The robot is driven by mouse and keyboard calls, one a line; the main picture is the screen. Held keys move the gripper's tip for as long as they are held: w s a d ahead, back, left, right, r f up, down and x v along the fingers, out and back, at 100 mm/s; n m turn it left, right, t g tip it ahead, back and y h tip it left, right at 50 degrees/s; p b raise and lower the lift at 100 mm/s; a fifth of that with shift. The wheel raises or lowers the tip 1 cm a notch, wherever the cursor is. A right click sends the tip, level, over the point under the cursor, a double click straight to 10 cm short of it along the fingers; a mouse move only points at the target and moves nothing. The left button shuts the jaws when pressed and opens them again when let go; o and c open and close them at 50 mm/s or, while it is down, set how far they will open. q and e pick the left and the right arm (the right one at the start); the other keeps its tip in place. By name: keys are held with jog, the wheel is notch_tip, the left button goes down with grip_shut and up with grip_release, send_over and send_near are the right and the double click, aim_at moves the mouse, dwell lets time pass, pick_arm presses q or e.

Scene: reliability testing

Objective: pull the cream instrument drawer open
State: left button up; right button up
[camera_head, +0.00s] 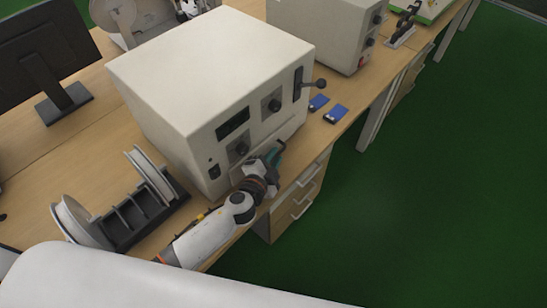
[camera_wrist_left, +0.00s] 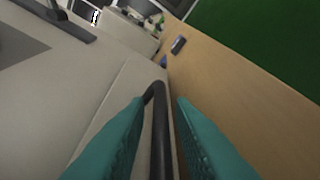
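The cream instrument (camera_head: 215,75) is a large box on the wooden bench. Its drawer front (camera_head: 291,134) is the low panel at the base of the front face and looks closed. My left gripper (camera_head: 275,154) is at that panel, partly covering it. In the left wrist view, the dark drawer handle (camera_wrist_left: 161,125) runs between the two teal fingers of my left gripper (camera_wrist_left: 161,135). The fingers stand on either side of the bar, with narrow gaps showing. The handle is mostly hidden by the gripper in the head view. My right gripper is not in view.
Two blue items (camera_head: 327,108) lie on the bench right of the instrument. A lever (camera_head: 319,85) sticks out from its front. A spool rack (camera_head: 135,213) stands at left. A second cream instrument (camera_head: 325,30) is behind. Green floor (camera_head: 430,190) is clear at right.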

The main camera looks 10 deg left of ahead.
pick_arm(q)
grip_shut()
jog(key=s+d+b, duration=0.4)
jog(key=s+d, duration=0.3)
jog(key=d, duration=0.6)
jog(key=shift+s, duration=0.3)
jog(key=shift+f, duration=0.1)
jog(key=shift+o, duration=1.4)
grip_release()
jog(key=shift+a, duration=0.1)
